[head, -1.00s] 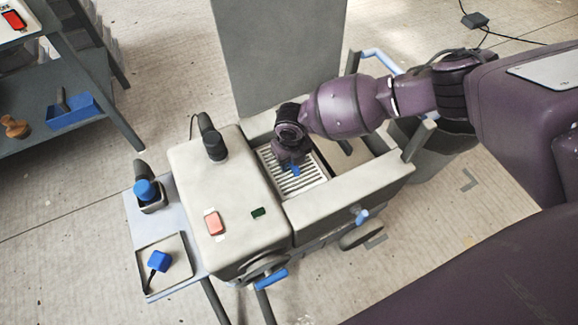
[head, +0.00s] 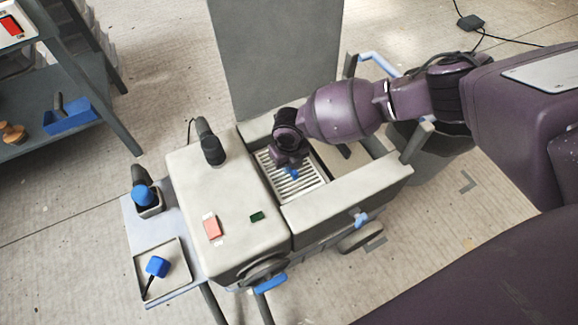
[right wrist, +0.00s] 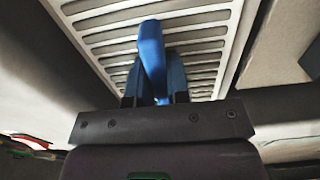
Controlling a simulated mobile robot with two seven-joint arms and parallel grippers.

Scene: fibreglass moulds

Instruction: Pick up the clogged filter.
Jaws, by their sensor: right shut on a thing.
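The clogged filter (head: 303,187) is a pale pleated panel in a light frame, lying inside the open bay of the grey machine (head: 340,200). It has a blue tab on top. In the right wrist view the filter (right wrist: 205,45) fills the upper middle, with the blue tab (right wrist: 151,45) standing up from it. My right gripper (head: 291,172) reaches down over the filter and is shut on the blue tab. The fingertips are partly hidden by the wrist in the head view. My left gripper is out of view.
The machine's bay walls stand close around the filter. A side shelf (head: 190,275) carries a tray with a blue-headed tool (head: 157,267) and a blue-capped holder (head: 143,195). A tall grey panel (head: 275,60) rises behind. A shelf rack (head: 85,90) stands at left.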

